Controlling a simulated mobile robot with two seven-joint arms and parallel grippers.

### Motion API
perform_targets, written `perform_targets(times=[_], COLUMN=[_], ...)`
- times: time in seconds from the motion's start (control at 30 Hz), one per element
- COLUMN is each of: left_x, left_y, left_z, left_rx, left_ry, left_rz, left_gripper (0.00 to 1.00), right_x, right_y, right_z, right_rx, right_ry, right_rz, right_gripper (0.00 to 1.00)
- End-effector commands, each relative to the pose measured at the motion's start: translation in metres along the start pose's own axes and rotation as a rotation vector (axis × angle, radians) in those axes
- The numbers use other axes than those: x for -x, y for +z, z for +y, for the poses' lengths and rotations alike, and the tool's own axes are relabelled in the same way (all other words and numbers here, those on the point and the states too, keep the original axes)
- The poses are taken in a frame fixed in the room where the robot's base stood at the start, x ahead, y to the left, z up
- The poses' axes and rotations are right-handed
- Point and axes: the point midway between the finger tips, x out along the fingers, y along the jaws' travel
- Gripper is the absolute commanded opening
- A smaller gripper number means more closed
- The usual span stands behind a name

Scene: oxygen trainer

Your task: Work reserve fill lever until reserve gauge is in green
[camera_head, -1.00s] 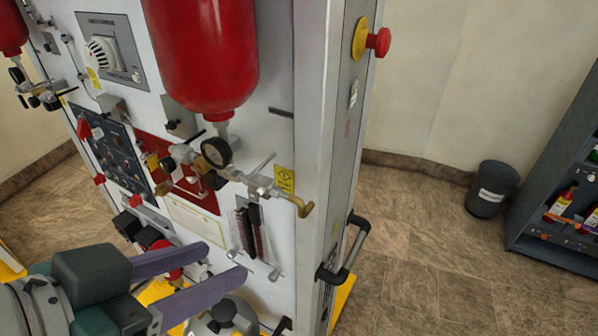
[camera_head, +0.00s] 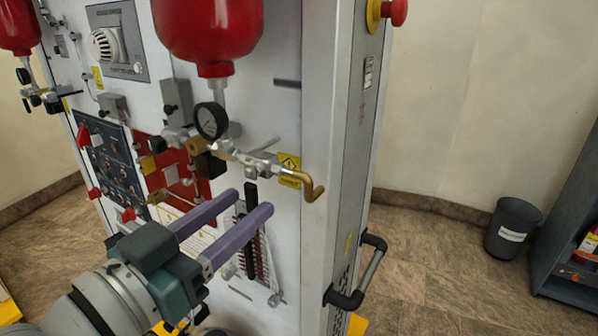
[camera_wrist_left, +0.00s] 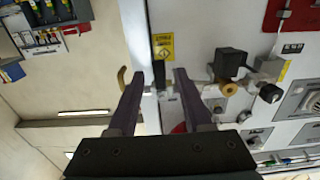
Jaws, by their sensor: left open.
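A black upright lever (camera_head: 251,194) stands on the front panel of the white cabinet, in front of a strip with red marks. I take it as the fill lever. My left gripper (camera_head: 250,203) is open, its purple fingers reaching toward the panel. The lever shows between the fingertips, and a dark bar also shows between them in the left wrist view (camera_wrist_left: 158,72). I cannot tell whether the fingers touch it. A round black-rimmed gauge (camera_head: 211,120) sits above, under the red cylinder; its needle and colours are too small to read. My right gripper is out of view.
A bent brass pipe (camera_head: 308,184) sticks out to the right, above the fingers, beside a yellow label (camera_head: 289,165). A black handrail (camera_head: 362,275) juts from the cabinet's side. A bin (camera_head: 513,229) stands on the floor at right.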

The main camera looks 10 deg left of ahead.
Motion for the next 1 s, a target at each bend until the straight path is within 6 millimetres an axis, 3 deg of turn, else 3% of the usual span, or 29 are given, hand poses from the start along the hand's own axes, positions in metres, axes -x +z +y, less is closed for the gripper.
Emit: perform_targets(times=[0.2,0.53,1.0], left_x=[-0.024,-0.028,-0.028], left_y=[0.0,0.001,0.0], left_z=[0.0,0.0,0.0], left_rx=[0.0,0.0,0.0], left_ry=[0.0,0.001,0.0], left_rz=[0.0,-0.001,-0.001], left_gripper=[0.5,0.5,0.0], right_x=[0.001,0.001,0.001], right_y=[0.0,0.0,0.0], right_z=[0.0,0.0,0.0], right_rx=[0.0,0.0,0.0], right_ry=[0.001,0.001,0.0], right_rz=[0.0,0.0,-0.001], right_gripper=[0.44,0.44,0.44])
